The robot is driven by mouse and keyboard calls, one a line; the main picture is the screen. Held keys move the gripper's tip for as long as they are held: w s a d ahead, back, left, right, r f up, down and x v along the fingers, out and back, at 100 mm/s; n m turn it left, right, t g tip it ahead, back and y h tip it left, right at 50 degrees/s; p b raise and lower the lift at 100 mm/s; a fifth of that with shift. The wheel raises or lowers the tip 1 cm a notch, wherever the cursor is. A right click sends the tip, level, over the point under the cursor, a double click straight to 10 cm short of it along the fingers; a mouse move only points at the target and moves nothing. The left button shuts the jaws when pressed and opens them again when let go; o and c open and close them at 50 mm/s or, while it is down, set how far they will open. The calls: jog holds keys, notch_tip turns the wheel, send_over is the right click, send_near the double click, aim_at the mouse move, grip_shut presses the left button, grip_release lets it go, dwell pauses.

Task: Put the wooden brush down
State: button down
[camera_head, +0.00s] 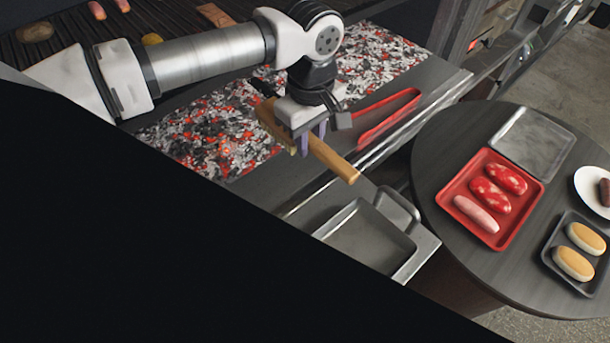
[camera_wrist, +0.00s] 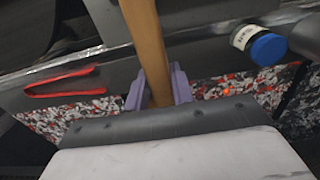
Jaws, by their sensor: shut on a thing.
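The wooden brush (camera_head: 334,160) is in my gripper (camera_head: 312,140), whose purple fingers are shut around its light wooden handle. In the head view the brush slants from upper left to lower right over the dark front ledge of the grill. In the wrist view the brush handle (camera_wrist: 146,45) runs up between the purple fingers (camera_wrist: 157,88). The brush's wider end (camera_head: 268,118) is at the left, over the edge of the coals. Whether the brush touches the ledge below cannot be told.
Red tongs (camera_head: 388,120) lie on the ledge right of my gripper. A metal pan (camera_head: 365,240) is in front. A round table (camera_head: 440,150) at right bears a red tray (camera_head: 507,235) of sausages. The wrist view shows a blue-capped jar (camera_wrist: 262,45). Glowing coals (camera_head: 215,140) lie behind.

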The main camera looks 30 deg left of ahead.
jog(key=shift+f+b, duration=3.45)
jog(key=shift+f, duration=3.7)
jog(key=shift+f, duration=0.1)
jog(key=shift+f+b, duration=0.35)
jog(key=shift+b, duration=0.2)
jog(key=shift+f, duration=0.1)
jog(key=c, duration=1.2)
grip_release()
